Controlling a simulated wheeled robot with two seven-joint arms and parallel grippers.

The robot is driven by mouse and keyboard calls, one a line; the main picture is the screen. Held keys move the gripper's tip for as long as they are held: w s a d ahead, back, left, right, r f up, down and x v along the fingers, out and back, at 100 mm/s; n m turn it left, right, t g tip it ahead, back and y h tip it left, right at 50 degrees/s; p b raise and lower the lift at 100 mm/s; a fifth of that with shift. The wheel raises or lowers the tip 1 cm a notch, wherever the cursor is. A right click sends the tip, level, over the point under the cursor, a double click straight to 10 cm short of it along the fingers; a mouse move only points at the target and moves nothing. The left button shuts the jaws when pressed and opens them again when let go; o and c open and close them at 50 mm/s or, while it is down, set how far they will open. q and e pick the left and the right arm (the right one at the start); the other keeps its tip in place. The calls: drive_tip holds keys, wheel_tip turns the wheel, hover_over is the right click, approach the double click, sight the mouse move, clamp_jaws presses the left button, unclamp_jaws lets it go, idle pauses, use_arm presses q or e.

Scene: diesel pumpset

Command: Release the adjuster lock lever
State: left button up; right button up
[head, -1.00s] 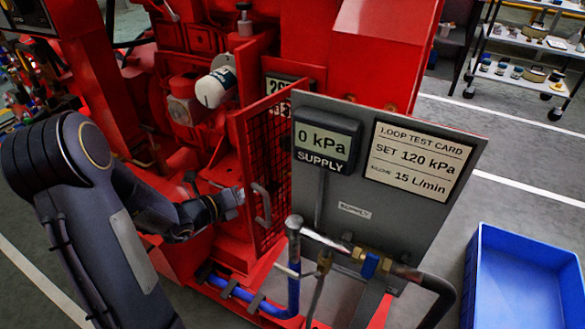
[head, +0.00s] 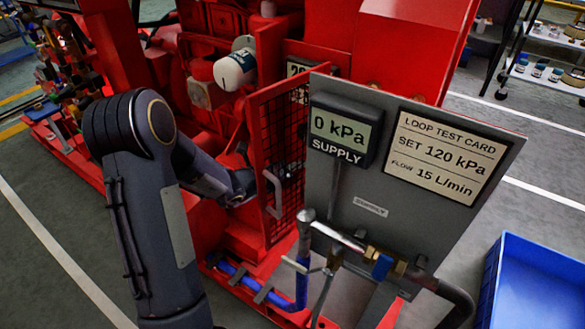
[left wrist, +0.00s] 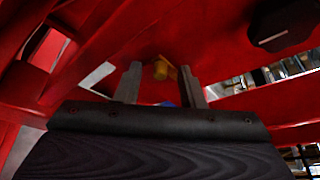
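My left gripper (left wrist: 161,85) reaches into the red pumpset (head: 225,120). In the head view its wrist goes behind the red mesh door (head: 280,140), which hides most of the fingers. In the left wrist view the two grey fingers stand apart, with nothing seen gripped. A small yellow piece (left wrist: 161,69) shows in the gap between the fingertips; I cannot tell whether it is the adjuster lock lever or how far off it is. A black knob (left wrist: 285,24) with a pale line is at the upper right there. My right gripper is out of view.
A grey panel (head: 375,195) with a 0 kPa supply display (head: 342,136) and a loop test card (head: 445,155) stands right of the door. Pipes with a blue-handled valve (head: 383,266) run below it. A blue bin (head: 540,285) is on the floor at right.

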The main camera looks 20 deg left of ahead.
use_arm(q)
clamp_jaws()
